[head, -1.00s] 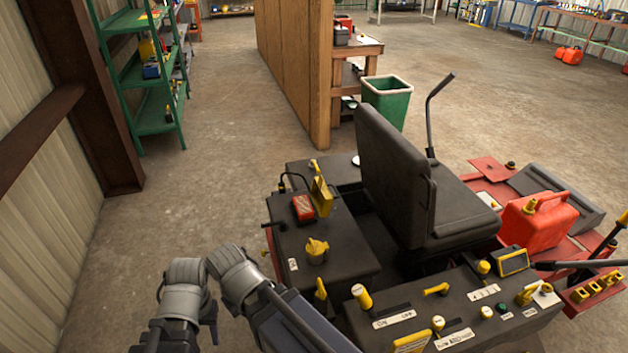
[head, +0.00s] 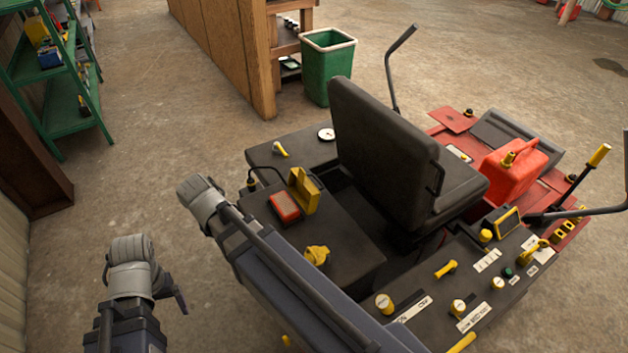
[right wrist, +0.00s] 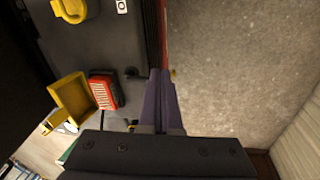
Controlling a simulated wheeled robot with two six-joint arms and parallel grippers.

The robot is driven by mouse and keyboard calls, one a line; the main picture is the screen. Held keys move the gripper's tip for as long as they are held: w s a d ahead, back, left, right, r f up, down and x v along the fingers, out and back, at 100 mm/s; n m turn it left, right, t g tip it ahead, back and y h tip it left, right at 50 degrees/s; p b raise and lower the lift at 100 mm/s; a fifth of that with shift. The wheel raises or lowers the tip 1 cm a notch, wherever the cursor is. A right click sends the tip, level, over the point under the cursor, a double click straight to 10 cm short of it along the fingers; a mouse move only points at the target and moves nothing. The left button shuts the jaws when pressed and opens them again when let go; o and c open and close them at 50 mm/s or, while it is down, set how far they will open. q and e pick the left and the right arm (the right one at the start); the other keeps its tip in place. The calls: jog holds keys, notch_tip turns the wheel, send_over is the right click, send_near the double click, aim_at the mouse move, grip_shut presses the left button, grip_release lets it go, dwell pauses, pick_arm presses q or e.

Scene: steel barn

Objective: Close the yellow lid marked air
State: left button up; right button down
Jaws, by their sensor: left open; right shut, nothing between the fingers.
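The yellow lid (head: 304,192) stands raised, hinged open beside a red ribbed block (head: 284,206) on the mower's dark left deck. No marking on it is readable. In the right wrist view the lid (right wrist: 72,98) and the red block (right wrist: 105,91) lie left of my right gripper (right wrist: 160,80). Its fingers are together and empty, beside the deck edge and apart from the lid. In the head view my right forearm hides that gripper. My left gripper (head: 180,298) shows only in small part, low at the left, well away from the lid.
A yellow cap (head: 317,255) sits on the deck in front of the lid. The black seat (head: 385,150) rises to the right, with a red fuel can (head: 515,170) beyond. A green shelf (head: 65,100) stands at far left. Bare floor lies left of the mower.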

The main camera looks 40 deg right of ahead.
pick_arm(q)
jog(key=shift+o, duration=0.5)
jog(key=shift+r, duration=0.25)
pick_arm(e)
jog(key=w+d+r+m+h, duration=0.1)
jog(key=w+d+m, duration=0.3)
jog(key=d, duration=0.6)
jog(key=w+d+m+h, duration=0.1)
jog(key=w+d+m, duration=0.2)
jog(key=d+m, duration=0.45)
jog(key=r+m+h, duration=0.1)
jog(key=r+m, duration=0.1)
jog(key=m, duration=0.3)
send_over(309, 184)
jog(key=s+d, duration=0.1)
jog(key=s, duration=0.2)
jog(key=shift+f+g, duration=0.25)
jog(key=shift+g, duration=0.15)
pick_arm(q)
jog(key=shift+s+f, duration=0.1)
pick_arm(e)
jog(key=shift+f, duration=0.15)
pick_arm(q)
notch_tip(309, 184, down, 8)
jog(key=b, duration=0.7)
jog(key=shift+b, duration=0.3)
pick_arm(e)
notch_tip(309, 184, down, 8)
jog(key=shift+d, duration=0.25)
